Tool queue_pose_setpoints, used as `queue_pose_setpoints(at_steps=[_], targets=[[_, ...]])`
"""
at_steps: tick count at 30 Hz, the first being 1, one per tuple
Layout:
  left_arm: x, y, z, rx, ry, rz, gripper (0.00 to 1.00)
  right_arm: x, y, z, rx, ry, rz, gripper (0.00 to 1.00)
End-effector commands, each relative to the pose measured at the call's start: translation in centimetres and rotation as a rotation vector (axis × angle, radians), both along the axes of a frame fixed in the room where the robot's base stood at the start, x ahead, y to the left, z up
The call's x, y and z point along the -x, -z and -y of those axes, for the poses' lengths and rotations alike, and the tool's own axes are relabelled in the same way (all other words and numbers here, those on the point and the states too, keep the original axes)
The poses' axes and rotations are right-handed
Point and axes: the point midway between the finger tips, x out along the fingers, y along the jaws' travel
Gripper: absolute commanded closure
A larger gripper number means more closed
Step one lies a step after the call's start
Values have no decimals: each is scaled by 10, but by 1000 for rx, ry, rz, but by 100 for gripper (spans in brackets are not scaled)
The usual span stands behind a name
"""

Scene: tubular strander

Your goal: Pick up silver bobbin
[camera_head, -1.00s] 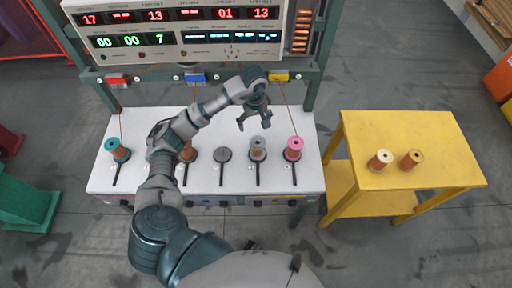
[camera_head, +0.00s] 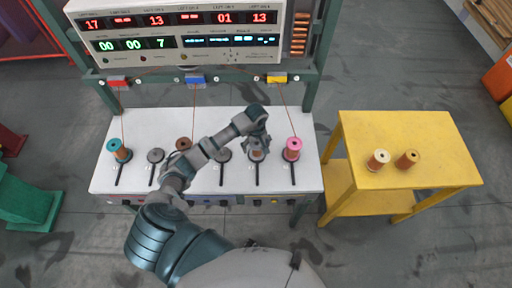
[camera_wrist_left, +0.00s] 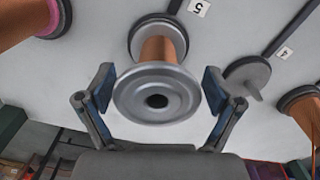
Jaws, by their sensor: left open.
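The silver bobbin (camera_wrist_left: 157,93) stands on the white table near the number 5 label, with a silver flange and copper wire around its core. In the head view the silver bobbin (camera_head: 257,156) is mostly hidden under my left gripper (camera_head: 258,143). In the left wrist view my left gripper (camera_wrist_left: 158,95) is open, with one finger on each side of the bobbin's top flange. A small gap shows at each side. My right gripper is not in view.
A pink bobbin (camera_head: 292,149) stands just right of the silver one. An empty holder (camera_head: 222,155), a brown bobbin (camera_head: 183,145) and a teal bobbin (camera_head: 119,150) are to the left. A yellow table (camera_head: 410,135) with two bobbins stands at the right. The machine's display panel (camera_head: 180,30) rises behind.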

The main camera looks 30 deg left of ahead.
Motion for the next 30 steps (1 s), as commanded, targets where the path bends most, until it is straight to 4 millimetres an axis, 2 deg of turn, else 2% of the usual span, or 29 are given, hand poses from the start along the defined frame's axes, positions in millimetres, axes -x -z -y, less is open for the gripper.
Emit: queue_pose_setpoints(at_steps=[6, 12, 14, 25, 30], targets=[[0, 1, 1, 0, 1, 1, 8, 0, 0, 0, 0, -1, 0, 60], [0, 1, -1, 2, 0, 1, 58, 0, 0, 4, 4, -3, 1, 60], [0, 1, -1, 1, 0, 0, 70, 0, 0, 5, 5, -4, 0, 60], [-1, -1, -1, 1, 0, 1, 70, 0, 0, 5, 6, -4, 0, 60], [-1, -26, -2, -1, 2, 5, 70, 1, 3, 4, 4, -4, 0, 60]])
